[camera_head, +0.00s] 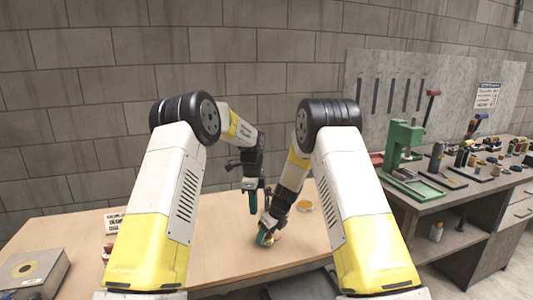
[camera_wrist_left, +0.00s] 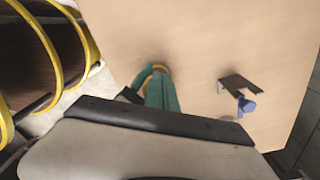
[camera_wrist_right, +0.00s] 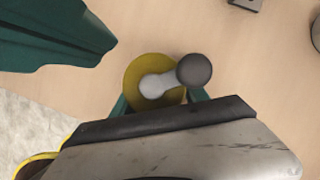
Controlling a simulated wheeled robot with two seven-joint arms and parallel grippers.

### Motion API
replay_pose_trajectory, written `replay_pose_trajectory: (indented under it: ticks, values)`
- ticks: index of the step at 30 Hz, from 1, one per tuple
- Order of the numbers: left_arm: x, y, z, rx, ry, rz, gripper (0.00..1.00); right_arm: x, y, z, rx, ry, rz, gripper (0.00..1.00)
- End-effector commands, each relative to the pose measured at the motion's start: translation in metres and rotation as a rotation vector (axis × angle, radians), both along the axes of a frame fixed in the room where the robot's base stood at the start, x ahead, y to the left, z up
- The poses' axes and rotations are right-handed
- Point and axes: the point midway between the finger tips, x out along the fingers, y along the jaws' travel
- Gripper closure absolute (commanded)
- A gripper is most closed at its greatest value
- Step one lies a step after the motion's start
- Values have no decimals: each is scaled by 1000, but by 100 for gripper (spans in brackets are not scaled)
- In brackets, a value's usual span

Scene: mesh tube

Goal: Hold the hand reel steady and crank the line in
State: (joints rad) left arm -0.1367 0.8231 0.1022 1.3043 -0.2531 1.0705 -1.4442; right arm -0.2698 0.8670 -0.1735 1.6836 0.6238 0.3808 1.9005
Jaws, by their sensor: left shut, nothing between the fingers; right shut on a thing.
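The hand reel shows in the right wrist view as a yellow disc (camera_wrist_right: 136,72) with a grey crank arm (camera_wrist_right: 157,84) and a dark round knob (camera_wrist_right: 194,70). My right gripper (camera_wrist_right: 160,103) is shut on the reel, its teal fingers on either side, low over the table. In the head view my right gripper (camera_head: 264,236) largely hides the reel. My left gripper (camera_head: 253,208) is shut and empty, pointing down just above and left of the right one. Its teal fingers (camera_wrist_left: 160,92) cover most of the reel's yellow edge (camera_wrist_left: 152,68) in the left wrist view. The line cannot be made out.
The wooden table (camera_head: 215,262) is mostly clear. A small orange round item (camera_head: 304,205) lies right of the grippers. A dark bracket with a blue knob (camera_wrist_left: 246,105) is at the table edge. A sign (camera_head: 115,222) and grey box (camera_head: 33,270) stand left; a workbench (camera_head: 440,200) stands right.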

Motion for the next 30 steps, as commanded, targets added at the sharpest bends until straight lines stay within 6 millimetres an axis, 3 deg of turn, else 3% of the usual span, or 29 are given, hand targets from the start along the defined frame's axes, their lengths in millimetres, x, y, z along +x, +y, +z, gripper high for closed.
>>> replay_pose_trajectory:
  ticks: [30]
  values:
    - [20, -8, 0, 0, 0, 0, 100, 0, 0, 0, 1, -1, 0, 94]
